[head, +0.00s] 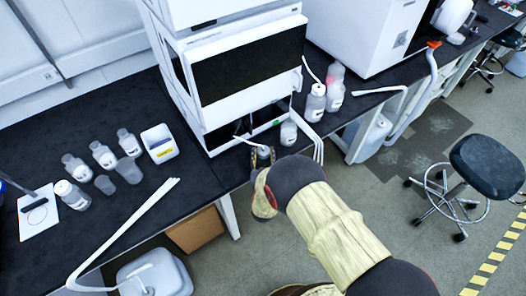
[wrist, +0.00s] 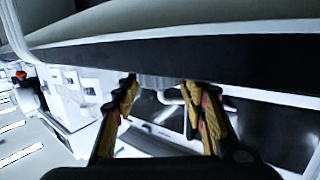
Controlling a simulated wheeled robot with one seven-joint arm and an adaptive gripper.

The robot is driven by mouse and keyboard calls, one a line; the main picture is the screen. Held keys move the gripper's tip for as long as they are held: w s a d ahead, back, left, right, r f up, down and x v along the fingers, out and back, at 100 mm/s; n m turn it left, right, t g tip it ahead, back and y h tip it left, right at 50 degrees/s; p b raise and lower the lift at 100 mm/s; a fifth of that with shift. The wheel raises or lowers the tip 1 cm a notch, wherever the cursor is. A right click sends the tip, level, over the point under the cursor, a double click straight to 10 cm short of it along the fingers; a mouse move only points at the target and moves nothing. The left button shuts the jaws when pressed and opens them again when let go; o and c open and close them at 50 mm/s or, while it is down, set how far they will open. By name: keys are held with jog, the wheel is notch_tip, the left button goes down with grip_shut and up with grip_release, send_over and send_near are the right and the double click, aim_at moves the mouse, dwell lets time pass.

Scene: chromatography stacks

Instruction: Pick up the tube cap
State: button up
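A small whitish-grey tube cap (head: 264,151) shows at the front edge of the black bench, below the white instrument stack. In the wrist view, a grey ribbed piece that looks like the cap (wrist: 158,83) is between my two fingertips, partly cut off by the dark band above it. My gripper (head: 262,156) is at the cap, with a finger on either side; it also shows in the wrist view (wrist: 159,88). The fingers are spread wide, and narrow gaps seem to show beside the cap. Firm contact is not visible.
The instrument stack (head: 245,70) stands close behind my gripper. A bottle (head: 288,132) stands just right, with white tubes (head: 317,148) hanging over the bench edge. A stool (head: 487,165) is on the floor right.

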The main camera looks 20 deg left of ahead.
jog(key=c, duration=0.6)
jog(key=shift+r, duration=0.15)
jog(key=shift+c, duration=0.3)
